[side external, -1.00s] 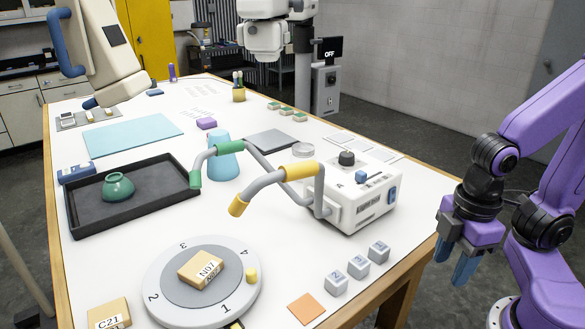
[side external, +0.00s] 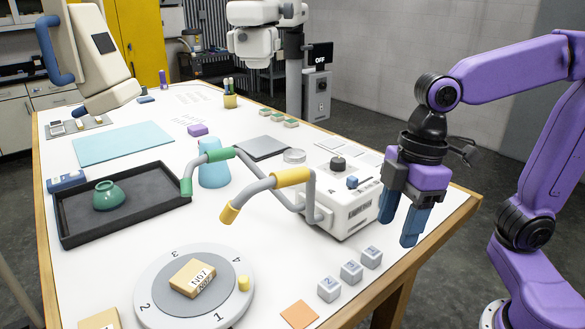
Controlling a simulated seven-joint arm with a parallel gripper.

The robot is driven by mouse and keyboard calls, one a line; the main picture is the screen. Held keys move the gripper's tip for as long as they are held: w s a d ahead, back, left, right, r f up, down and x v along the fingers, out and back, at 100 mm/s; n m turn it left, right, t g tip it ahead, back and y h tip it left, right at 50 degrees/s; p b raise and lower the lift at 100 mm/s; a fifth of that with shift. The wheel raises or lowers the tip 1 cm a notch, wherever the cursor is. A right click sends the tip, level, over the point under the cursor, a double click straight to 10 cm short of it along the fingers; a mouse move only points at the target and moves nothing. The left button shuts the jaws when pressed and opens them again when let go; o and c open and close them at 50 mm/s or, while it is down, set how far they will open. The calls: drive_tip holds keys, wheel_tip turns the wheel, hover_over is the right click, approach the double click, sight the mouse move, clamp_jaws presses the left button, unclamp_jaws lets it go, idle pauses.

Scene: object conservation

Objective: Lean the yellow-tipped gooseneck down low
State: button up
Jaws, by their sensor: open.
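The yellow-tipped gooseneck (side external: 262,194) is a grey bent tube with a yellow band and a yellow end. It rises from the left side of the white control box (side external: 350,217), arches out to the left, and its tip hangs above the table. A green-banded gooseneck (side external: 217,156) runs behind it from the same box, its green tip near the black tray. My gripper (side external: 400,224), with blue fingers pointing down, is open and empty. It is to the right of the box, near the table's right edge, apart from both goosenecks.
Grey cubes (side external: 351,271) and an orange square (side external: 299,314) lie in front of the box. A round numbered turntable (side external: 155,305) bears a labelled block (side external: 192,278). A light blue cone (side external: 214,172) stands behind the goosenecks. The black tray (side external: 66,238) holds a green pot (side external: 109,195).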

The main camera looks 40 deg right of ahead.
drive_tip(key=w+a+r+n+y, duration=0.2)
drive_tip(key=w+a+r, duration=0.1)
drive_tip(key=w+r, duration=0.75)
drive_tip(key=n+t, duration=0.2)
approach(294, 170)
drive_tip(key=shift+y, duration=0.4)
drive_tip(key=x, duration=0.9)
drive_tip(key=shift+w+d+f, duration=0.1)
drive_tip(key=shift+d+f, duration=0.05)
drive_tip(key=shift+f, duration=0.3)
clamp_jaws()
